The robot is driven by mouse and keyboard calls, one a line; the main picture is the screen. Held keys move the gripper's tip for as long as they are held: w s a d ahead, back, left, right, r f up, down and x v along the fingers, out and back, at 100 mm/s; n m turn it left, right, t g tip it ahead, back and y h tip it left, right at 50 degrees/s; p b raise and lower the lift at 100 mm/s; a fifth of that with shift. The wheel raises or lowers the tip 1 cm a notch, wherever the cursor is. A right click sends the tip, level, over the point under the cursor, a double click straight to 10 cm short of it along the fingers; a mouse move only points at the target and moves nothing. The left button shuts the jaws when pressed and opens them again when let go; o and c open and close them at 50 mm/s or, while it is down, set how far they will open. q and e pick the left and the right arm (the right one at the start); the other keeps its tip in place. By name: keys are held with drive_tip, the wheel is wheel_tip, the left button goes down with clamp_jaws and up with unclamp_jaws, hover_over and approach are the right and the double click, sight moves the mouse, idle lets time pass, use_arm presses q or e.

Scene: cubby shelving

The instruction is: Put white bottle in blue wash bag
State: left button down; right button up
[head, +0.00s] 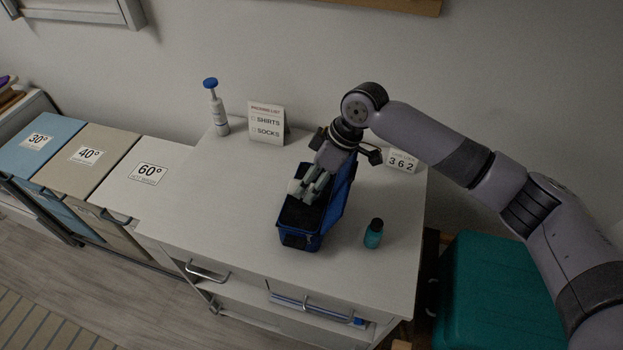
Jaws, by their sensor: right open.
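The blue wash bag (300,241) stands open on the white cabinet top, its lid (342,195) raised on the right side and its inside dark. My right gripper (303,190) reaches down from behind over the bag's opening, with its fingers open. A small pale shape shows at the fingertips; I cannot tell whether it is part of the fingers or an object. A white bottle (218,115) with a blue top stands upright at the back left of the cabinet top, well apart from the gripper. My left gripper is out of view.
A teal bottle (374,234) with a dark cap stands right of the bag. A packing list card (267,123) and a number card (402,161) stand at the back. A teal suitcase (492,290) is right of the cabinet. The cabinet top's left part is clear.

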drive_tip(key=b+v, duration=0.2)
drive_tip(key=v, duration=1.1)
drive_tip(key=shift+r, duration=0.2)
drive_tip(key=shift+a+f, duration=0.15)
drive_tip(key=shift+a, duration=0.05)
